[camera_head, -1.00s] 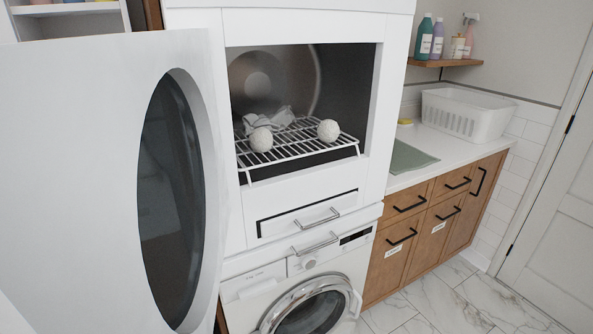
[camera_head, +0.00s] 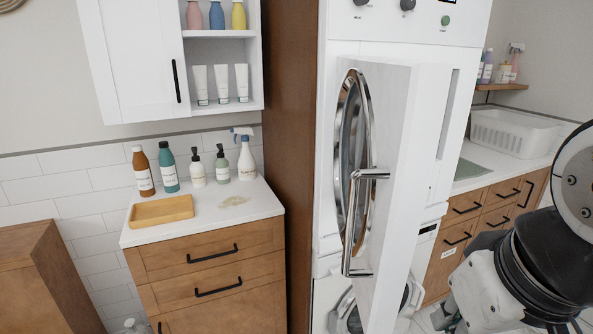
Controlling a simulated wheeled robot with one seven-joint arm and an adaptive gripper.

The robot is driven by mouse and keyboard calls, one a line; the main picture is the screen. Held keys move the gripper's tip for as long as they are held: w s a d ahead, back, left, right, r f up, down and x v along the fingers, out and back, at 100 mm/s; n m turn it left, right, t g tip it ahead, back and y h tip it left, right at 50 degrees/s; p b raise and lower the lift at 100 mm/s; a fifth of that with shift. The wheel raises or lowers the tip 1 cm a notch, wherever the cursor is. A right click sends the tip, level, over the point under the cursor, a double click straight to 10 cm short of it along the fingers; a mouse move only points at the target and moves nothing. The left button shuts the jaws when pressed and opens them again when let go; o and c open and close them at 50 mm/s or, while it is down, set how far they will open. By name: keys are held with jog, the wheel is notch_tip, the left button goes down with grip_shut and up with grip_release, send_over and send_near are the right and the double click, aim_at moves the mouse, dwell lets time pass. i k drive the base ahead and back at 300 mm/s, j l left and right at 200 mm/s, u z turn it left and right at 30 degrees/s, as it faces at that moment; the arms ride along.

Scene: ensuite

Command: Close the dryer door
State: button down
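The dryer door (camera_head: 392,190) is in the middle of the head view and stands partly open, at an angle to the white dryer (camera_head: 440,160). Its outer face shows a chrome-ringed oval window (camera_head: 352,150) and a long vertical chrome handle (camera_head: 352,225). The dryer's inside is hidden behind the door. Part of my arm shows at the right edge, apart from the door in the picture. No gripper fingers can be made out.
A wooden drawer cabinet (camera_head: 215,270) with bottles and a tray (camera_head: 160,211) stands left of the dryer. A washer sits below, mostly hidden. To the right are a counter with a white basket (camera_head: 505,133) and wooden drawers (camera_head: 462,238).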

aim_at(389, 112)
jog(key=j, duration=1.35)
